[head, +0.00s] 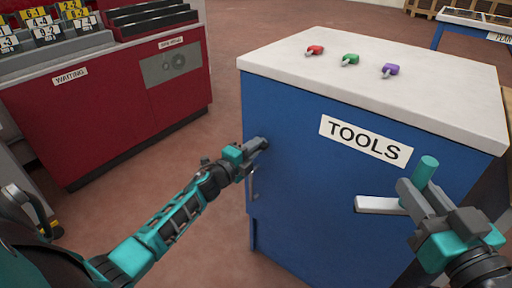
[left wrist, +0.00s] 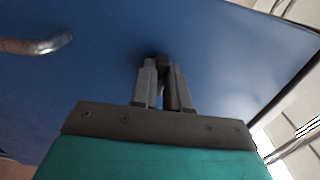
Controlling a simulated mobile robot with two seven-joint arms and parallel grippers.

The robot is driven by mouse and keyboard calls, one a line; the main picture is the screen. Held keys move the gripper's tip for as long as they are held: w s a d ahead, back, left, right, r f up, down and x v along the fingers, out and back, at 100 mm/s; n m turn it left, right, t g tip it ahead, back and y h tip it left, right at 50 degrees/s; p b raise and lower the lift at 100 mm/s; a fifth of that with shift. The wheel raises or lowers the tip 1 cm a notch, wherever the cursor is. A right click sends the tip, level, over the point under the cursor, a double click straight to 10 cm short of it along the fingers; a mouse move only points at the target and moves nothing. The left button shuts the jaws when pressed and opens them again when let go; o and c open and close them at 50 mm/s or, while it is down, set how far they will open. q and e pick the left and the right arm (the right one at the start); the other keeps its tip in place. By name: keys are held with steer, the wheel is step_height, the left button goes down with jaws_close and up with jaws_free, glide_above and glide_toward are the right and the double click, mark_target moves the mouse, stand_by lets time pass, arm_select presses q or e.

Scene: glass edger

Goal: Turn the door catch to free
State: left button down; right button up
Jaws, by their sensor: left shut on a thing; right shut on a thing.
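The blue tools cabinet (head: 310,185) stands in front of me with its door facing me. My left gripper (head: 260,144) is at the upper left of the door, shut on the small dark door catch (left wrist: 161,60). The fingers hide most of the catch, so I cannot tell how far it is turned. In the left wrist view the fingers (left wrist: 162,82) meet the blue door around it. My right gripper (head: 432,205) is shut on a tool with a teal handle (head: 426,170) and a pale bar (head: 379,205), held in front of the cabinet's right side.
A metal door handle (head: 252,184) is below the catch; it also shows in the left wrist view (left wrist: 38,45). Red, green and purple small items (head: 350,60) lie on the white cabinet top (head: 430,75). A red rack (head: 120,115) stands at left. Floor between is clear.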

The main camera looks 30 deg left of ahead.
arm_select(q)
steer(key=c, duration=1.1)
jaws_free()
steer(key=shift+s, duration=0.1)
steer(key=s, duration=0.4)
steer(key=s+p, duration=0.1)
steer(key=s, duration=0.3)
steer(key=s+a, duration=0.1)
steer(key=s, duration=0.2)
steer(key=shift+s, duration=0.4)
arm_select(e)
steer(key=shift+r, duration=0.75)
